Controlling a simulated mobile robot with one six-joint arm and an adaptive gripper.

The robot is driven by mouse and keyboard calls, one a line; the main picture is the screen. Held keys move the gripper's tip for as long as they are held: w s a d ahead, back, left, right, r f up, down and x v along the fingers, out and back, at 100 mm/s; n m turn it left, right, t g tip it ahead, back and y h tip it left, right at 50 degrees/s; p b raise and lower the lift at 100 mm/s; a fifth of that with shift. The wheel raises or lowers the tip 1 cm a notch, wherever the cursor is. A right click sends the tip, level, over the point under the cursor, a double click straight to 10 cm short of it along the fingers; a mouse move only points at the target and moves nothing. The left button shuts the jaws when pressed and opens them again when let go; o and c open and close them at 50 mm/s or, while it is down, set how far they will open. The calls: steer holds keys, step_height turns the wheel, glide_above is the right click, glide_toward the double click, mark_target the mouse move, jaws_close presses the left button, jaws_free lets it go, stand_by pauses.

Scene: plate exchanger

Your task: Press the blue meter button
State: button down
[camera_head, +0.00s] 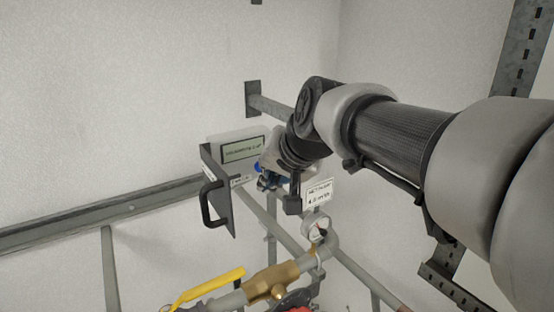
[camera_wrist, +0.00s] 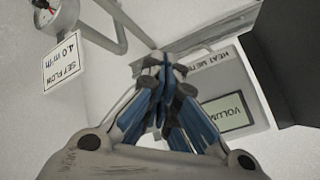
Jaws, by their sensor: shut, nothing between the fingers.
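The heat meter (camera_head: 228,137) is a pale grey box on the wall with a green-grey display. In the wrist view the meter (camera_wrist: 205,77) is seen turned around, right of the fingers. The blue button (camera_head: 257,167) shows as a small blue spot at the meter's lower right, partly covered by my gripper. My gripper (camera_head: 265,182) is shut and empty, right at the meter's front. In the wrist view my gripper (camera_wrist: 165,65) has its blue-padded fingers together over the meter's edge. The button is not distinguishable there, and contact cannot be told.
A dark panel with a black handle (camera_head: 208,203) stands left of the meter; the dark panel (camera_wrist: 287,60) fills the wrist view's right. A set-flow label (camera_head: 318,192), pressure gauge (camera_head: 316,228), pipes and yellow valve lever (camera_head: 208,286) lie below. A rail runs left.

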steer(key=shift+w, duration=0.1)
steer(key=shift+w+a, duration=0.25)
steer(key=shift+w, duration=0.05)
steer(key=shift+w+a+p, duration=0.2)
steer(key=shift+w+p, duration=0.1)
stand_by(0.8)
steer(key=shift+s, duration=0.1)
steer(key=shift+s+d+b, duration=0.45)
steer(key=shift+s+d, duration=0.05)
steer(key=shift+s, duration=0.05)
steer(key=shift+s+d+b, duration=0.6)
steer(key=shift+s+d, duration=0.1)
steer(key=shift+s, duration=0.35)
steer(key=shift+s+d+b, duration=0.55)
steer(key=shift+s+d, duration=0.15)
steer(key=shift+s, duration=0.35)
